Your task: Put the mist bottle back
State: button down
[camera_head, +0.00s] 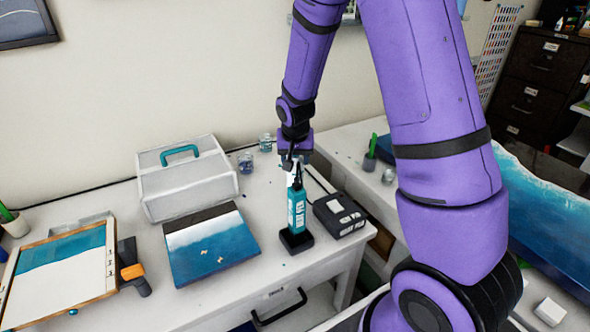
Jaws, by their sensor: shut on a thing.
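The fingers are small and partly hidden in this view. The bottle's lower end meets the base or sits in it; I cannot tell how firmly it rests there.
A black device (339,216) stands close right of the bottle. A blue and white panel (210,246) lies to the left, with a white case (187,182) behind it. A framed board (62,270) and an orange-black tool (135,277) lie further left.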

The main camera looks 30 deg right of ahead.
aim_at(295, 168)
jog(key=shift+f, duration=1.8)
jog(key=shift+f, duration=0.1)
jog(key=shift+c, duration=2.1)
grip_release()
jog(key=s+a+r+n, duration=0.1)
jog(key=s+r, duration=0.4)
jog(key=r, duration=0.3)
jog(key=s+a+r+t+y, duration=0.1)
jog(key=s+r, duration=0.3)
jog(key=r, duration=0.5)
jog(key=s+a+r+n, duration=0.1)
jog(key=s+r, duration=0.4)
jog(key=r, duration=0.3)
jog(key=s+a+r+n, duration=0.1)
jog(key=s+r, duration=0.2)
jog(key=s, duration=0.5)
jog(key=s+a+r+n+t, duration=0.1)
jog(key=s+r+n, duration=0.1)
jog(key=s, duration=0.6)
jog(key=shift+s+r+n+y, duration=0.2)
jog(key=shift+r+n+y, duration=0.1)
jog(key=shift+r, duration=0.4)
